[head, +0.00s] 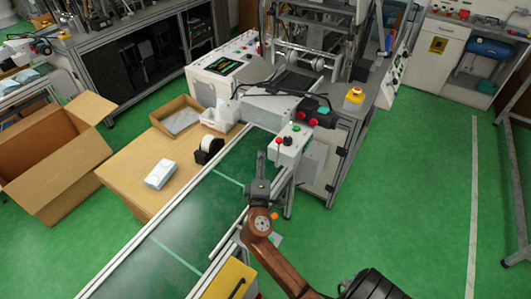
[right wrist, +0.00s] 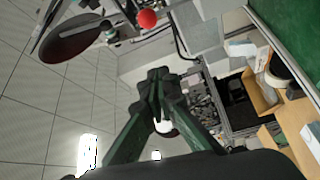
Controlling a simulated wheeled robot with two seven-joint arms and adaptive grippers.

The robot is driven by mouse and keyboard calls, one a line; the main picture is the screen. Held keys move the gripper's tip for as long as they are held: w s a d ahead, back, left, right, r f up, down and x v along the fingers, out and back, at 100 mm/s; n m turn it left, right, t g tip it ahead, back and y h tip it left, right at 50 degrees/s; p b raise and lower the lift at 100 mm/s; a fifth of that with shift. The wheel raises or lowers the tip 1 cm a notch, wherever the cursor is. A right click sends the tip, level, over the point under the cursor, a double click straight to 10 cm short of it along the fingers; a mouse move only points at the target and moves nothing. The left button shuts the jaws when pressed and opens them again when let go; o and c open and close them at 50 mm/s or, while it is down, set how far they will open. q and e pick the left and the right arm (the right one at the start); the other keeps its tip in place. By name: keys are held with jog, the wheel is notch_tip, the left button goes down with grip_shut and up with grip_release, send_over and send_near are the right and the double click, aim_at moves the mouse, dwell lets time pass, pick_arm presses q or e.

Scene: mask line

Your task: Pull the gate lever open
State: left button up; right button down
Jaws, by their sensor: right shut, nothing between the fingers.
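A light grey control box (head: 291,150) stands at the far end of the conveyor, with a small red knob (head: 279,141) and a dark knob beside it on top. Which of them is the gate lever I cannot tell for sure. In the right wrist view a round red ball (right wrist: 147,19) shows at the top, beyond the fingertips and apart from them. My right gripper (head: 261,156) is upright over the conveyor, just left of and nearer than the control box. Its fingers (right wrist: 160,75) are shut together and empty. My left gripper is not in view.
The green conveyor (head: 190,228) runs from lower left to the machine. A wooden table (head: 130,170) on its left holds a white pack (head: 160,174), a tape dispenser and a tray. A yellow-topped red button (head: 354,95) stands behind right.

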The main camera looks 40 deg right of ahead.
aim_at(279, 152)
jog(key=w+d, duration=0.3)
jog(key=d, duration=0.5)
jog(key=shift+b, duration=0.35)
jog(key=shift+s, duration=0.1)
jog(key=shift+a, duration=0.15)
